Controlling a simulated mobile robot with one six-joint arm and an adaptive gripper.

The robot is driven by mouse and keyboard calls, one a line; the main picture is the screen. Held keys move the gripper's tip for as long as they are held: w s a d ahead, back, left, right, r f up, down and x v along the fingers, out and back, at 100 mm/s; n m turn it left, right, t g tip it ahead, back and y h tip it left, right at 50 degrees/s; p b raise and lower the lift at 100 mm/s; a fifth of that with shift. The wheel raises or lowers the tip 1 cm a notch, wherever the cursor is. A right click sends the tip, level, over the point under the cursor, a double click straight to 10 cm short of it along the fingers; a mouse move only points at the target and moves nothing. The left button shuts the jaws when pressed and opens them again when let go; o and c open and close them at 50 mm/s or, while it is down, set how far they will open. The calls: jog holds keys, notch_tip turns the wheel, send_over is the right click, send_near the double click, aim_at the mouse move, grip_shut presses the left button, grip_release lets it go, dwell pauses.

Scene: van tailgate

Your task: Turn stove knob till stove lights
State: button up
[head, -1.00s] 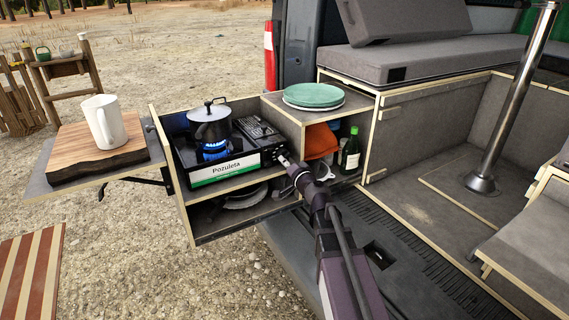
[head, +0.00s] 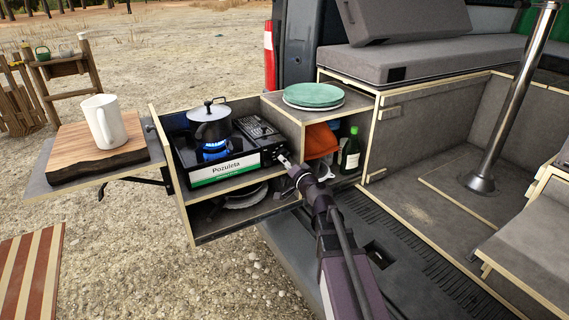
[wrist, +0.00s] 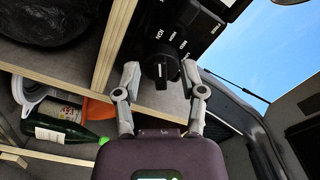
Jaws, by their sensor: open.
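The portable stove (head: 224,166) sits in the pull-out kitchen box, with a blue flame (head: 214,148) burning under a lidded pot (head: 210,122). Its black knob (wrist: 161,71) is on the front panel at the stove's right end. In the wrist view the knob lies between the two open fingers of my gripper (wrist: 163,84), with a visible gap on each side. In the head view my gripper (head: 287,163) is at the stove's right front corner and hides the knob there.
Green plates (head: 313,95) lie on the shelf right of the stove. Below are an orange cloth (head: 321,141) and a green bottle (head: 351,150). A white mug (head: 104,121) stands on the left side board (head: 62,186). The van floor at right is clear.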

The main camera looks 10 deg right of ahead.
jog(key=v, duration=0.6)
jog(key=shift+s, duration=0.3)
jog(key=shift+d, duration=0.15)
dwell(2.3)
